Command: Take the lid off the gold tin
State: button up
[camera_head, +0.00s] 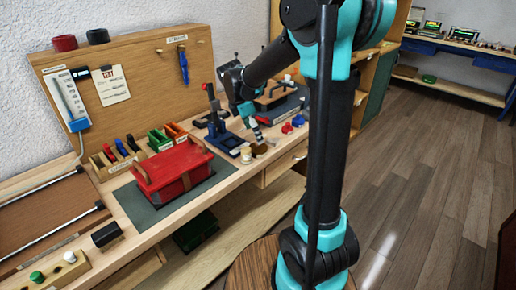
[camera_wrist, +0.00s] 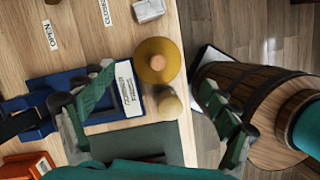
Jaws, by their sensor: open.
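The gold tin (camera_head: 260,150) stands near the front edge of the wooden bench. In the wrist view the gold tin (camera_wrist: 150,46) is seen from above as a round gold top with a paler tan knob (camera_wrist: 157,62) in its middle. The lid appears to be on; the tin's sides are mostly hidden from above. My gripper (camera_wrist: 155,76) is open and empty. Its two fingers show either side of the tin and a small cream round piece, apparently above them. In the head view my gripper (camera_head: 254,126) hangs over the bench just above the tin.
The cream piece (camera_wrist: 170,104) is close beside the tin. A blue stand (camera_wrist: 50,88) with a white label lies left of it. A red box (camera_head: 172,168) sits on a green mat. Small blue and red pieces (camera_head: 288,128) lie right of the tin. The bench edge is close.

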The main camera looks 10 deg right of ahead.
aim_at(258, 146)
jog(key=shift+x, duration=2.55)
jog(key=shift+a, duration=0.2)
jog(key=c, duration=1.1)
